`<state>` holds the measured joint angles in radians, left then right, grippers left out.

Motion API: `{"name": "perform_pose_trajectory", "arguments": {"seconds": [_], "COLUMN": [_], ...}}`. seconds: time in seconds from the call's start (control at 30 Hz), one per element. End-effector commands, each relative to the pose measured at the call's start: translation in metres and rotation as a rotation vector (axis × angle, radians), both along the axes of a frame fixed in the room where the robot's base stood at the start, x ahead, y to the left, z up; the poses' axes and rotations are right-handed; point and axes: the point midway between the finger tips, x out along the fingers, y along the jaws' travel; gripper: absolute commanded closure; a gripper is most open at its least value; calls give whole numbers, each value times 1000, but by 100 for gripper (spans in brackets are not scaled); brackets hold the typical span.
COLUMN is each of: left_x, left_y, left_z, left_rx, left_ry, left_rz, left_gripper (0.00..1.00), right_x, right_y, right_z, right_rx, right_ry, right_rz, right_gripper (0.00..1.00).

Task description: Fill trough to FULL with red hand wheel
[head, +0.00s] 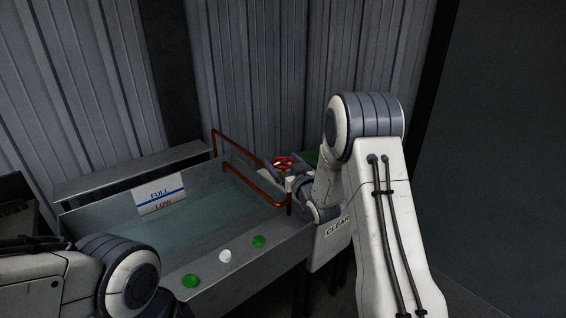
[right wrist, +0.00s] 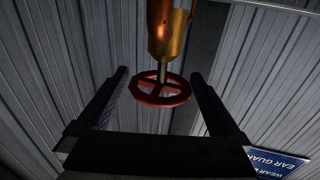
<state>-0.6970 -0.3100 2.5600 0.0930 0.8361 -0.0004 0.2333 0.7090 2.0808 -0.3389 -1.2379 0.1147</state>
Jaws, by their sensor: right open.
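The red hand wheel (head: 284,161) sits near the copper pipe at the trough's right end. In the right wrist view the wheel (right wrist: 162,99) hangs on a stem below a brass valve body (right wrist: 166,42), between the two spread fingers. My right gripper (right wrist: 160,74) is open around the wheel's sides, with a gap visible on each side. The grey trough (head: 272,236) holds clear water (head: 185,232). Its sign (head: 159,194) reads FULL above a blue line and LOW in red; the water surface looks near the sign's lower part. My left gripper is not visible, only its arm.
A copper pipe (head: 254,185) runs over the trough's right end. A CLEAR label (head: 337,227) is partly hidden by my right arm. Corrugated walls stand behind; a blue ear-guard sign (right wrist: 278,163) is at right.

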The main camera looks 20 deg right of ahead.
Motion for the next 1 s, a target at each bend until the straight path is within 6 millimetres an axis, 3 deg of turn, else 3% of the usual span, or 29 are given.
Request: {"name": "perform_pose_trajectory", "arguments": {"seconds": [0.07, 0.23, 0.27, 0.67, 1.0], "left_x": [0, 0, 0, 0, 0], "left_y": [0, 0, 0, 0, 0], "left_z": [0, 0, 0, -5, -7], "left_rx": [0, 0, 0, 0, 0], "left_ry": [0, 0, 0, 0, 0], "left_rz": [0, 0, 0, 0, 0], "left_gripper": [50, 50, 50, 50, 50], "right_x": [0, 0, 0, -1, 0], "right_y": [0, 0, 0, -2, -3], "right_z": [0, 0, 0, -1, 0], "right_rx": [0, 0, 0, 0, -1], "right_ry": [0, 0, 0, -1, 0], "right_rz": [0, 0, 0, 88, 360], "right_gripper": [4, 69, 71, 71, 71]}}
